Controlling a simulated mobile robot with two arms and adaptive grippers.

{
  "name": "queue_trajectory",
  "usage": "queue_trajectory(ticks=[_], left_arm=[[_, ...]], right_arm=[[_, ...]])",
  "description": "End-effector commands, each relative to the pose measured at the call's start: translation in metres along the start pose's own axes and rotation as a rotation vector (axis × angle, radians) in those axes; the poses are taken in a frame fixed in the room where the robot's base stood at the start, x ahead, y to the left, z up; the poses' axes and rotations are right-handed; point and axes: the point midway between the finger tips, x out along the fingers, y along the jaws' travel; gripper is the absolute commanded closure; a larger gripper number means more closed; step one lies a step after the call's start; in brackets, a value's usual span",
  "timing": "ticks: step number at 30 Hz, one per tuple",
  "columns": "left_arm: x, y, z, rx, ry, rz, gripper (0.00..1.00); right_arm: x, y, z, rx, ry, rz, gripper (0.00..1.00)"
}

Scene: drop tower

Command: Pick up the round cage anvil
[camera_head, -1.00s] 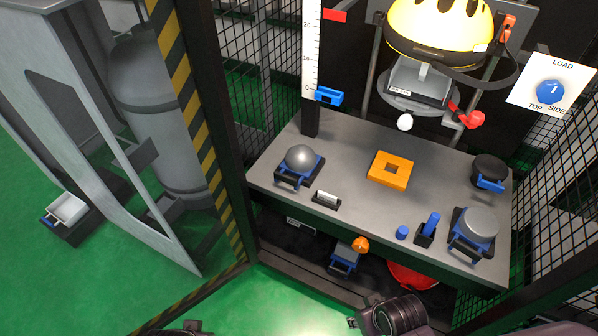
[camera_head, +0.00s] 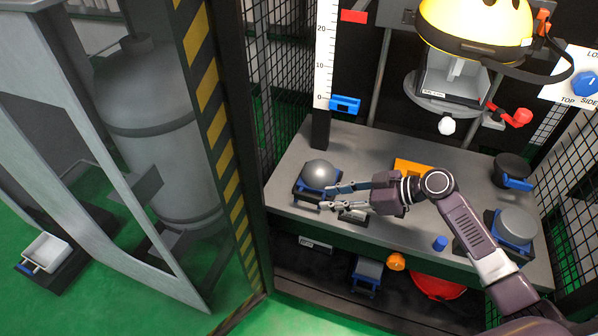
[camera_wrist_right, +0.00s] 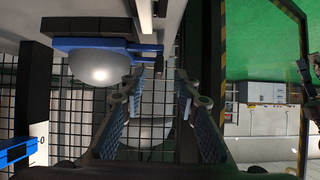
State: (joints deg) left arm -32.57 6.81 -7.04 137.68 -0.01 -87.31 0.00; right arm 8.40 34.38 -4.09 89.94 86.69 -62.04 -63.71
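A smooth grey dome-topped anvil (camera_head: 319,173), which looks like the round one, sits on a black base with a blue handle at the left end of the grey table. It also shows at upper left in the right wrist view (camera_wrist_right: 98,70), with its blue handle (camera_wrist_right: 85,44) beside it. My right gripper (camera_head: 326,197) is open and empty. Its fingertips point left, just in front and to the right of the anvil's handle. In the wrist view the fingers (camera_wrist_right: 160,84) are spread apart, with the handle's end close to their tips. My left gripper is not in view.
A flatter grey round piece (camera_head: 517,224) and a black disc (camera_head: 511,166) stand on the table's right side. An orange block (camera_head: 405,165) is partly hidden by my right arm. A ruler post (camera_head: 325,60) rises behind the anvil. A striped post (camera_head: 222,130) and mesh stand left.

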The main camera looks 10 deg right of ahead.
Motion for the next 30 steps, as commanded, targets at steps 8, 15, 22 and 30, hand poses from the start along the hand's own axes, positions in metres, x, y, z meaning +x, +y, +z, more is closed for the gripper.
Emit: queue_trajectory(ticks=[8, 15, 22, 30], left_arm=[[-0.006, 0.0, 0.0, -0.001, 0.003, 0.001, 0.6], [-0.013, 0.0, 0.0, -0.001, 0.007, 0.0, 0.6], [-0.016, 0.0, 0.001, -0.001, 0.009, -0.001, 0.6], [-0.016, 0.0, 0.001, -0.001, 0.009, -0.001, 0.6]], right_arm=[[0.018, 0.006, -0.005, -0.003, 0.019, 0.007, 0.71], [0.041, 0.003, -0.004, -0.003, 0.017, 0.005, 0.71], [0.074, 0.002, -0.004, -0.002, 0.017, 0.006, 0.71], [0.076, 0.002, -0.004, -0.003, 0.015, 0.007, 0.74]])
